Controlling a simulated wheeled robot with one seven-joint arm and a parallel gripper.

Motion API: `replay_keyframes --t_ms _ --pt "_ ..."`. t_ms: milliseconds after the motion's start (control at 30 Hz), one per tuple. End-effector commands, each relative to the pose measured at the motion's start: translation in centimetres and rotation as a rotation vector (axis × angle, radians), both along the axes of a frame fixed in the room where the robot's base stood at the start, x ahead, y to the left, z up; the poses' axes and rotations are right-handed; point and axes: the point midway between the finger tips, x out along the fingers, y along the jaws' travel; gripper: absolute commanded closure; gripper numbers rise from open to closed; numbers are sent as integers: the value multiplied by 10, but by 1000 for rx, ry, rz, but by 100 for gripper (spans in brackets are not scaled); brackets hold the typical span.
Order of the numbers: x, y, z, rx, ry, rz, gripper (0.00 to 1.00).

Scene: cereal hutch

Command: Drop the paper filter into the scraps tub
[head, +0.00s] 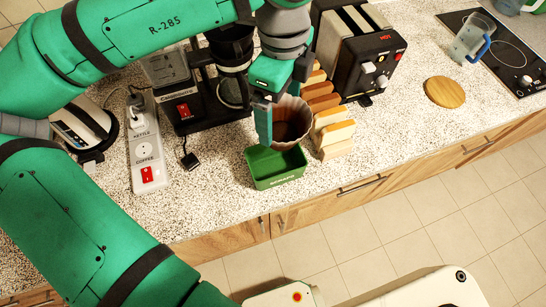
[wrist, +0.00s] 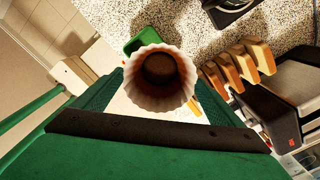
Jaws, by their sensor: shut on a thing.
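The paper filter (head: 290,132) is a pale, fluted cup with dark brown grounds inside. My gripper (head: 275,118) is shut on it and holds it upright. In the wrist view the filter (wrist: 160,78) sits between my fingers, with its open top facing the camera. The green scraps tub (head: 275,178) stands on the counter near its front edge. In the head view the filter is above and just behind the tub, overlapping its back rim. The tub (wrist: 143,38) also shows in the wrist view, partly hidden behind the filter. The tub's inside that I can see looks empty.
Bread slices (head: 334,132) stand close to the right of the tub. A toaster (head: 360,55) is behind them. A coffee maker (head: 205,90) stands behind left, and a power strip (head: 145,150) lies at left. A round wooden board (head: 444,92) lies at right, with clear counter around it.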

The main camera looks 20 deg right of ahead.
Motion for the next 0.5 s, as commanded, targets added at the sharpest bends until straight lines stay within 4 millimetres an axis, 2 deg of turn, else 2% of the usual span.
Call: replay_keyframes --t_ms 300,500 --pt "0 1 -33 2 1 1 41" --pt "0 2 -42 1 -1 3 41"
